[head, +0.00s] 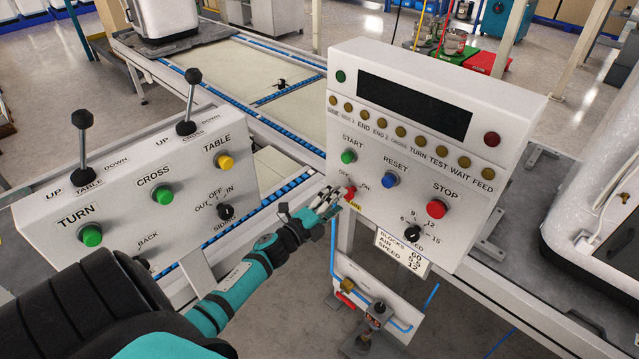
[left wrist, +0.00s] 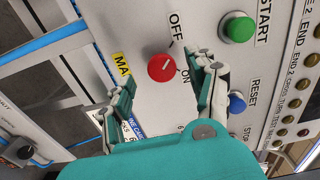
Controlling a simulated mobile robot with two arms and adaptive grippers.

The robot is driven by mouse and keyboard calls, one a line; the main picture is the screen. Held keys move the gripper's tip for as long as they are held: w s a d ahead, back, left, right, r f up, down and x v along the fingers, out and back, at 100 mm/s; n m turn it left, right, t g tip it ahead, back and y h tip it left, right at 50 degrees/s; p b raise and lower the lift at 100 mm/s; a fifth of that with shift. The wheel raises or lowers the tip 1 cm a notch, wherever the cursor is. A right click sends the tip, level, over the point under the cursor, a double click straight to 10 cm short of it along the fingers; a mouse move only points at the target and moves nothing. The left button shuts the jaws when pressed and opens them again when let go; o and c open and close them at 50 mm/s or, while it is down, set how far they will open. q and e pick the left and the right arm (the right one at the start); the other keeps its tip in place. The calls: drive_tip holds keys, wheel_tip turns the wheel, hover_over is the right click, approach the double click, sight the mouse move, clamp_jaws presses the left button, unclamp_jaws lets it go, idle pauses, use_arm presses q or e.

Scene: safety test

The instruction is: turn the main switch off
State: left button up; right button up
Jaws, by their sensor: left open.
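The main switch is a red rotary knob (head: 350,192) low on the left of the right-hand control panel, with OFF and ON printed beside it. In the left wrist view the red knob (left wrist: 161,67) shows in full, with a short pale mark on its face; I cannot tell surely which label it points to. My left gripper (head: 332,204) is at the knob in the head view, partly covering its surroundings. In the left wrist view its two fingers (left wrist: 165,85) are spread apart, one on each side of the knob's lower part, with nothing held. Contact is not clear. My right gripper is out of view.
Close by on the same panel (head: 470,215) are the green START button (head: 348,156), blue RESET button (head: 390,180) and red STOP button (head: 437,209). A second panel (head: 120,200) with two levers stands left. A valve unit (head: 375,312) hangs below.

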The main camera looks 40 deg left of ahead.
use_arm(q)
drive_tip(key=s, duration=0.8)
drive_tip(key=shift+a, duration=0.3)
drive_tip(key=shift+s, duration=0.1)
